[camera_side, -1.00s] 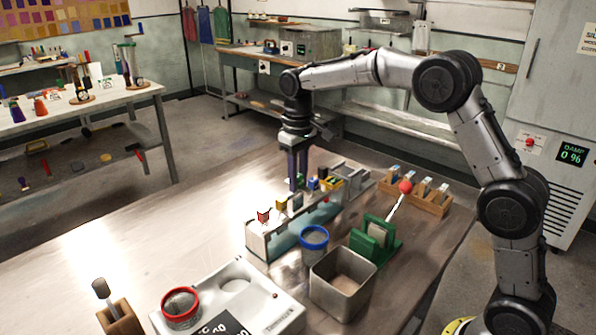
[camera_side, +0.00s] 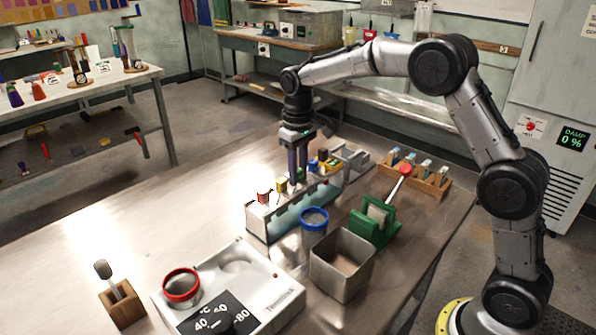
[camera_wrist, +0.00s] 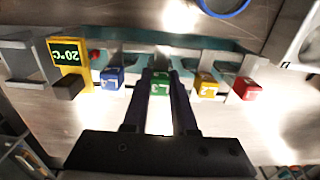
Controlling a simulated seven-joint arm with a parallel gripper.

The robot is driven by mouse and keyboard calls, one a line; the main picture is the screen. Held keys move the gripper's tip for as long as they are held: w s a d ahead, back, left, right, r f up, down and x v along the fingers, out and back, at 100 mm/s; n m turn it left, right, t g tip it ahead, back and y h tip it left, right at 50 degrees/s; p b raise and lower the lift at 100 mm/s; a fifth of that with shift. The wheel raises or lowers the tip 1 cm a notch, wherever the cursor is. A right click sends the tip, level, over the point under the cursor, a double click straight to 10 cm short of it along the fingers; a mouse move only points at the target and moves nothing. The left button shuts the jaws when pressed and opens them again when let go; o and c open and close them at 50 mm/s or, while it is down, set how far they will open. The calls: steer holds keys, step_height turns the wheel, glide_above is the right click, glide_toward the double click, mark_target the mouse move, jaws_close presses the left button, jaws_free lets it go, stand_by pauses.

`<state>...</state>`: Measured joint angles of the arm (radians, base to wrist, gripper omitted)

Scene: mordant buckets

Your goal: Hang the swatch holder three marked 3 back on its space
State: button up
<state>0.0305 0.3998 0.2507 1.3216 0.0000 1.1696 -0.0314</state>
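The green swatch holder marked 3 (camera_wrist: 161,86) is between my gripper's fingertips in the wrist view, with little or no gap on either side. My gripper (camera_side: 299,174) points down over the long bath (camera_side: 268,229), its fingers shut on the holder. The green holder (camera_side: 301,175) is mostly hidden by the fingers in the side view. It stands in the row between the blue holder (camera_wrist: 112,78) and the yellow holder (camera_wrist: 207,86). Whether it rests on the bath's edge is hard to tell. The red holder (camera_wrist: 245,89) is beyond the yellow one.
A yellow 20°C display (camera_wrist: 70,58) stands beyond the blue holder. A blue-rimmed cup (camera_side: 314,217), a metal bin (camera_side: 342,262) and a green stand (camera_side: 372,224) are in front of the bath.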

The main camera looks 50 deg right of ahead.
steer(key=o, duration=0.5)
step_height(320, 180, up, 14)
steer(key=shift+f, duration=0.1)
stand_by(0.4)
stand_by(0.4)
